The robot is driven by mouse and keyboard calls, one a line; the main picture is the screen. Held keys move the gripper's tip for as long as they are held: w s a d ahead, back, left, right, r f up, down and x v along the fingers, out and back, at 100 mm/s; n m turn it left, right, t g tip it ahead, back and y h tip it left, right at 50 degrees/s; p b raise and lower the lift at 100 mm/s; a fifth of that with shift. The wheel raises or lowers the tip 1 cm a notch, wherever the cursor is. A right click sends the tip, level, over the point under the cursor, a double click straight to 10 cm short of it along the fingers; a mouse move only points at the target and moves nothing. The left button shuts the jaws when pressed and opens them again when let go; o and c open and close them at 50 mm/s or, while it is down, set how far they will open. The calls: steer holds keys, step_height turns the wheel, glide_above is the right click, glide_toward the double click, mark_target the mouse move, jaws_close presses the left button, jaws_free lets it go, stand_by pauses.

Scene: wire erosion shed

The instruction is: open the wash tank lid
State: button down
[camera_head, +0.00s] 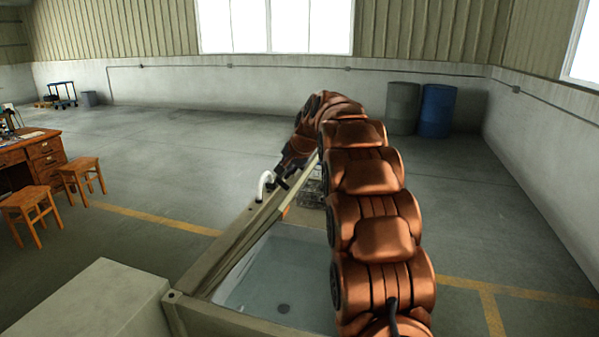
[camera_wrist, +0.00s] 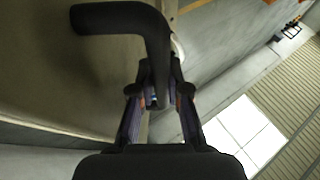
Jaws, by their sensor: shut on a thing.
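The wash tank (camera_head: 235,322) stands in the lower middle of the head view, its pale basin and drain in sight. Its olive lid (camera_head: 232,245) seems raised along the left side, seen nearly edge-on; its exact angle is hard to tell. In the wrist view a broad olive panel, apparently the lid (camera_wrist: 60,85), fills the left. A black bent handle (camera_wrist: 115,18) runs in front of it and down between my fingers. My gripper (camera_wrist: 158,98) is shut on this handle. In the head view my gripper (camera_head: 279,182) is at the lid's far part, partly hidden by my arm.
A white curved pipe (camera_head: 265,183) stands right beside my gripper. A pale box (camera_head: 95,305) adjoins the tank at front left. Wooden stools (camera_head: 78,172) and a desk (camera_head: 35,155) stand farther left. Grey (camera_head: 403,108) and blue drums (camera_head: 437,111) stand at the back. Floor beyond is clear.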

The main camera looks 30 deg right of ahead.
steer(key=shift+g+h, duration=0.4)
steer(key=shift+g, duration=0.2)
steer(key=shift+w+a+r+p, duration=0.5)
steer(key=shift+w+a, duration=0.25)
steer(key=shift+w, duration=0.1)
steer(key=shift+w+a+r+p, duration=0.45)
steer(key=shift+w+a, duration=0.25)
steer(key=shift+w, duration=0.1)
steer(key=c, duration=1.1)
jaws_free()
steer(key=shift+c, duration=0.2)
steer(key=shift+r, duration=0.1)
